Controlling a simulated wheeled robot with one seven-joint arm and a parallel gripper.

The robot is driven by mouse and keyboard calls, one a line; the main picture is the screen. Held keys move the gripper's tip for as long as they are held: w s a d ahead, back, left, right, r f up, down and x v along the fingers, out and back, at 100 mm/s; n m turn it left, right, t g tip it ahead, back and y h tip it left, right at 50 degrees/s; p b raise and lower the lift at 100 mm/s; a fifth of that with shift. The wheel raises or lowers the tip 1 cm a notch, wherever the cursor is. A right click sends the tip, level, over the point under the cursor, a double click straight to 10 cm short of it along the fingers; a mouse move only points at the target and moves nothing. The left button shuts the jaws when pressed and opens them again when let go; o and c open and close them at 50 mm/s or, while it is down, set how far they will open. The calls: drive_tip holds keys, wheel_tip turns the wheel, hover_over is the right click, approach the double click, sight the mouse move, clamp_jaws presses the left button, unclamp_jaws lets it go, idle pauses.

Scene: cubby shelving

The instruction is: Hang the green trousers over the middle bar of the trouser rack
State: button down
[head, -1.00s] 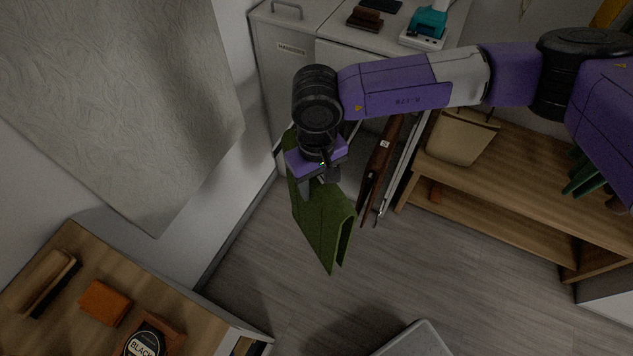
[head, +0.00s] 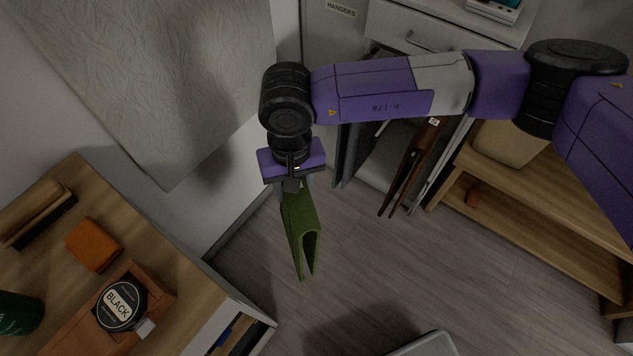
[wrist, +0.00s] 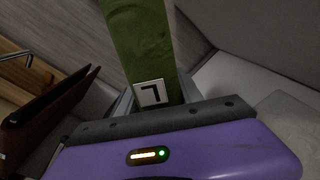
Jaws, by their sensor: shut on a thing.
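My gripper (head: 293,184) is shut on the green trousers (head: 301,225). They hang folded below it over the floor, with two lower edges apart. In the wrist view the green trousers (wrist: 140,42) run up from the jaws and carry a white tag with a black mark (wrist: 151,93). Brown trousers (head: 408,172) hang at the trouser rack (head: 431,180), right of and apart from the green ones. They also show at the left of the wrist view (wrist: 42,112). A dark grey hanging piece (head: 347,152) is at the rack's left. The middle bar cannot be made out; my arm covers part of the rack.
A wooden bench (head: 535,215) with a beige bag (head: 508,140) stands right of the rack. A wooden-topped cabinet (head: 190,275) with a BLACK tin (head: 121,304) is at lower left. A pale panel (head: 150,80) hangs at left. Floor below the trousers is clear.

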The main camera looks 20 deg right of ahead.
drive_tip(key=a+f+m+b, duration=0.4)
drive_tip(key=a+m+b, duration=0.1)
drive_tip(key=m, duration=0.5)
drive_tip(key=shift+w+f, duration=0.2)
drive_tip(key=shift+w, duration=0.2)
drive_tip(key=shift+m, duration=0.3)
